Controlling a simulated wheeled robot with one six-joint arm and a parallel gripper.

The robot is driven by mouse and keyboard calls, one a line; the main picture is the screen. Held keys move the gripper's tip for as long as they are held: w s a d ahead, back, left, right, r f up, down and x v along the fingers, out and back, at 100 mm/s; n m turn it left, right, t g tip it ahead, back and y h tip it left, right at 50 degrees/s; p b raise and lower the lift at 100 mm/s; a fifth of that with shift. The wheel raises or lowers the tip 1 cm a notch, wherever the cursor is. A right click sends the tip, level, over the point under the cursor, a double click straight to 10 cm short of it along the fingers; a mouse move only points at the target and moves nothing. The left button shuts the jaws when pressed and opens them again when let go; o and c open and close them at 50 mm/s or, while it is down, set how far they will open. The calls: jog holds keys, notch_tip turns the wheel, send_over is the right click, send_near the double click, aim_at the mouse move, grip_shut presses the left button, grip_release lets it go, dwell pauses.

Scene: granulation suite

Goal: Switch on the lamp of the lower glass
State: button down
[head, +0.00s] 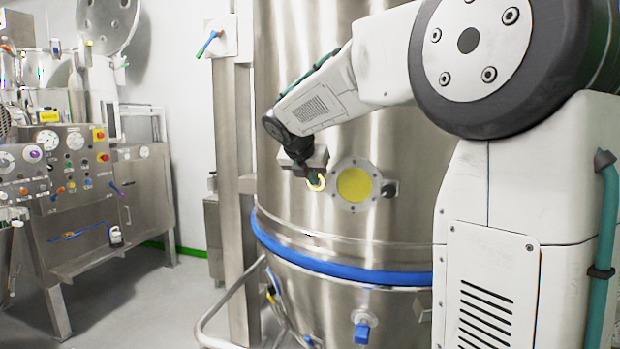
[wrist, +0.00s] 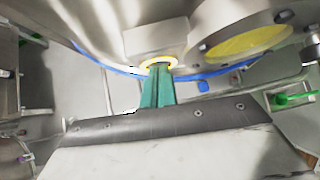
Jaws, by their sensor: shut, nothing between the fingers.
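The lower glass (head: 354,184) is a round yellow window in a bolted metal flange on the steel vessel. It also shows in the wrist view (wrist: 240,45), at the upper right. Just left of it is a small fitting with a bright yellow ring (head: 320,186), which shows at the top middle of the wrist view (wrist: 145,66). My gripper (head: 313,176) is shut and empty, its teal fingers (wrist: 158,72) together. The fingertips are at the yellow ring and cover its centre. I cannot tell whether they touch or press it.
The steel vessel (head: 300,225) has a blue band (head: 330,268) below the glass. A dark knob (head: 389,189) sits at the glass's right edge. A steel post (head: 232,150) and a curved rail (head: 215,320) stand to the left. A control panel (head: 60,165) is farther left, beyond open floor.

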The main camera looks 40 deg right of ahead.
jog(key=shift+w+d+r, duration=0.1)
jog(key=shift+d+r, duration=0.05)
jog(key=shift+d, duration=0.1)
jog(key=s+a+r, duration=0.6)
jog(key=a, duration=0.3)
jog(key=shift+s+a+r, duration=0.2)
jog(key=shift+a+r, duration=0.2)
